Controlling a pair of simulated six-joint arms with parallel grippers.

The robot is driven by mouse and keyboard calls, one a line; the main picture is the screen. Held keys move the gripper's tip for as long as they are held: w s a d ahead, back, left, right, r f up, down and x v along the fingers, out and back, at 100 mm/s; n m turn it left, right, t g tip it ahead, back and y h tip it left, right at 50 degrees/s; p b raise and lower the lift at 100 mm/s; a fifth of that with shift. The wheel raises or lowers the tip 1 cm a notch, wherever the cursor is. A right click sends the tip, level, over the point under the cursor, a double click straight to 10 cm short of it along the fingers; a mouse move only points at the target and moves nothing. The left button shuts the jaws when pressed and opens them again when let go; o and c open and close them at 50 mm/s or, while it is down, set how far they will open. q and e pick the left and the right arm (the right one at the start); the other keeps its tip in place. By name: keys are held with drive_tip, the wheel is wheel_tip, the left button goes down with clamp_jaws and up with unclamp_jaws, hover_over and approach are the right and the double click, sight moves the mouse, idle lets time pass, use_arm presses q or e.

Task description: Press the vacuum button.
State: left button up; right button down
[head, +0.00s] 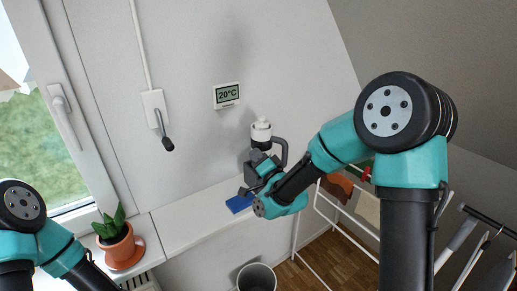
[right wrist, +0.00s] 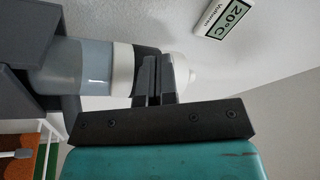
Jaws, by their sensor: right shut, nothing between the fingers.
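The vacuum stands upright by the wall above the white ledge, with a white top (head: 261,129) and a dark handle loop (head: 283,150). In the right wrist view its grey-blue body (right wrist: 80,68) and white ring (right wrist: 122,70) lie sideways. My right gripper (head: 259,164) is in front of the vacuum, its lower part hidden. In the right wrist view its two dark fingers (right wrist: 158,72) are together and empty, overlapping the dark collar beside the white ring. I cannot tell whether they touch it. The button cannot be made out. Only my left arm's links show, not its gripper.
A wall display (head: 227,95) reads 20°C. A wall crank (head: 160,121) hangs left of it. A potted plant (head: 115,240) stands by the window. A blue item (head: 239,203) lies on the ledge (head: 190,222). A bin (head: 257,277) and a white rack (head: 322,214) stand below.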

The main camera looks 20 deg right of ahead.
drive_tip(key=shift+s+a, duration=0.1)
drive_tip(key=shift+s+a, duration=0.45)
drive_tip(key=shift+s, duration=0.4)
drive_tip(key=shift+s+a, duration=0.5)
drive_tip(key=shift+s, duration=0.3)
drive_tip(key=shift+s+a, duration=0.45)
drive_tip(key=shift+s, duration=0.4)
